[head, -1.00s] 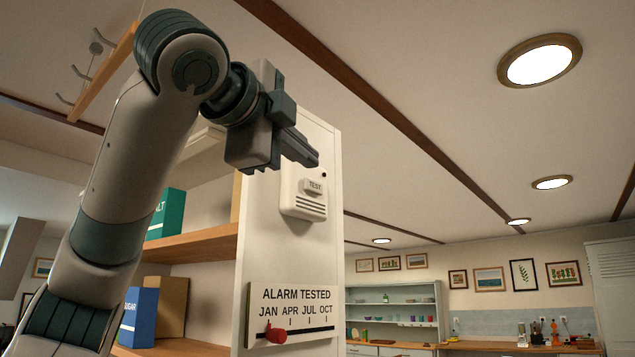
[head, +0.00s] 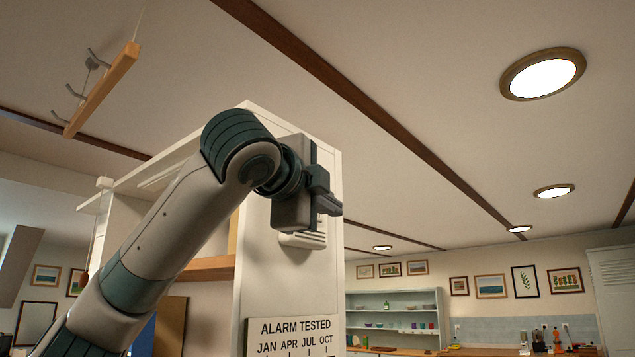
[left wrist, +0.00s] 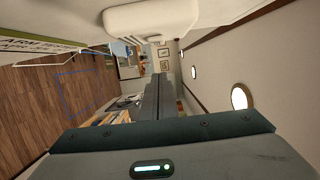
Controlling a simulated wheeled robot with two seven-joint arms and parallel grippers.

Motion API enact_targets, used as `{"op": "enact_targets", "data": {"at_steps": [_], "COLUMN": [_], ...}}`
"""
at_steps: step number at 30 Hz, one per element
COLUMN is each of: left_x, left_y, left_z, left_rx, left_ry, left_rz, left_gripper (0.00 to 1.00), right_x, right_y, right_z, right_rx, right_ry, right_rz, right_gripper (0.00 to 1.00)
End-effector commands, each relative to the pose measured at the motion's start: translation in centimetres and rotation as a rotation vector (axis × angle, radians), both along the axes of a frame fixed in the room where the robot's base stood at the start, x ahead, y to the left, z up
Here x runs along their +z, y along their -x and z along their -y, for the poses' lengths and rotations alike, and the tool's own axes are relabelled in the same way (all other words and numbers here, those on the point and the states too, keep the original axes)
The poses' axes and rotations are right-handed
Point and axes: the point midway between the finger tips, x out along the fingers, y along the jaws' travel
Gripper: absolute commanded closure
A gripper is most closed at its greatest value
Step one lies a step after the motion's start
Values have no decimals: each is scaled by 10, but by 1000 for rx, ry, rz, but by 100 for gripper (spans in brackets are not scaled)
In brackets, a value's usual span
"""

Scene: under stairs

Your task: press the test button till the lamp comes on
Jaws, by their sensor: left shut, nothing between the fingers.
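The white alarm (head: 303,240) is on the upright white panel, and only its lower part with the slots shows in the head view. Its test button and lamp are hidden there behind my left gripper (head: 336,208), which is shut and empty in front of the alarm. In the left wrist view the alarm (left wrist: 150,18) is a pale body along the top edge, seen from close by, and the shut fingers (left wrist: 158,95) are below it in the picture. I cannot tell whether they touch the button, or whether the lamp is lit. My right gripper is out of view.
The alarm-tested sign (head: 295,328) is on the panel below the alarm. A wooden hook rail (head: 103,90) hangs at the upper left. Shelving (head: 208,268) is left of the panel, behind my arm. The space right of the panel is open.

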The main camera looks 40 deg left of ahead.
Motion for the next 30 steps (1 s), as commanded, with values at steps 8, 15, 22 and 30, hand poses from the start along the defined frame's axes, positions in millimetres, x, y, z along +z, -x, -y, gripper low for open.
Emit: {"op": "enact_targets", "data": {"at_steps": [8, 15, 22, 30], "left_x": [3, 0, 0, -1], "left_y": [-9, -10, -10, -11], "left_z": [-30, -41, -41, -48], "left_rx": [2, 1, 0, 0], "left_ry": [1, 0, 0, 1], "left_rz": [0, 0, 0, 0], "left_gripper": [100, 100, 100, 100], "right_x": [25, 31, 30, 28], "right_y": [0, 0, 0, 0], "right_z": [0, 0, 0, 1], "right_rx": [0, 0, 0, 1], "right_ry": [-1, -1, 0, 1], "right_rz": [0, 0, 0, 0], "right_gripper": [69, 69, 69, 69]}}
